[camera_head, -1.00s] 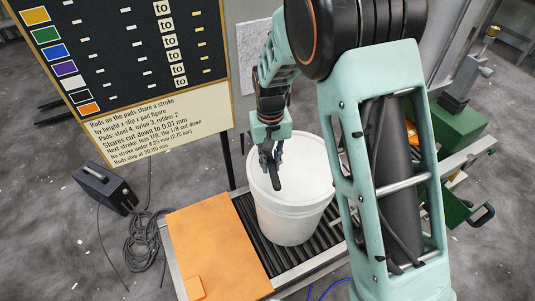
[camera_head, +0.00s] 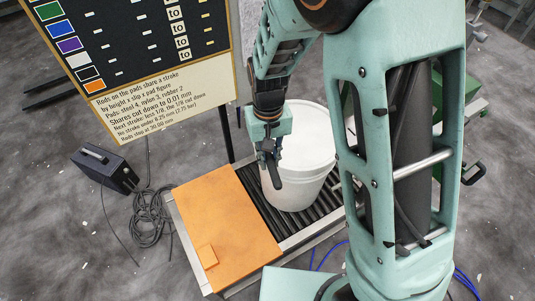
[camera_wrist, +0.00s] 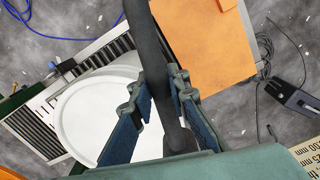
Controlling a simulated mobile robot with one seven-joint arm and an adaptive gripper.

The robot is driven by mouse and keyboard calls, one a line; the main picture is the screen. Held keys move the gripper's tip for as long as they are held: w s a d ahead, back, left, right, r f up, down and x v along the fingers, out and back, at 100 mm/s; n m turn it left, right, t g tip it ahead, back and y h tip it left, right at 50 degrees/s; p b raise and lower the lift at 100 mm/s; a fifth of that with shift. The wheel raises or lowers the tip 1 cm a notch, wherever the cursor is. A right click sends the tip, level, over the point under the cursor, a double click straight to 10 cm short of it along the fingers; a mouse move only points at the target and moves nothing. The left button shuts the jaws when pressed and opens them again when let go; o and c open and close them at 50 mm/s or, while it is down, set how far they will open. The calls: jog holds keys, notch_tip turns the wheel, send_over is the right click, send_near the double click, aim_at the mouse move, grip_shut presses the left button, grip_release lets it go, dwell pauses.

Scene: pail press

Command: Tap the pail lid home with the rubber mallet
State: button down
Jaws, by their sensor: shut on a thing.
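The white pail (camera_head: 290,188) stands upright on a roller conveyor. Its white lid (camera_head: 310,135) lies across its top; I cannot tell how well it is seated. The lid also shows in the wrist view (camera_wrist: 85,125), left of the fingers. My gripper (camera_head: 268,158) is in front of the pail's left side in the head view. In the wrist view (camera_wrist: 168,95) it is shut on a dark bar, the mallet (camera_wrist: 152,50), which runs up and out of the picture. The mallet's head is not clearly seen. I cannot tell whether the mallet touches the pail.
An orange-topped surface (camera_head: 225,222) with a small orange block (camera_head: 207,256) adjoins the conveyor rollers (camera_head: 258,202) on the left. A board with text (camera_head: 150,100) stands behind. A dark box (camera_head: 103,168) and coiled cable (camera_head: 148,220) lie on the floor. Green machinery stands at right.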

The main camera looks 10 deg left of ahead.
jog(key=shift+f+b, duration=0.8)
jog(key=shift+f, duration=0.55)
jog(key=shift+f+b, duration=0.55)
jog(key=shift+f, duration=0.05)
jog(key=shift+r+p, duration=0.45)
jog(key=shift+r, duration=0.15)
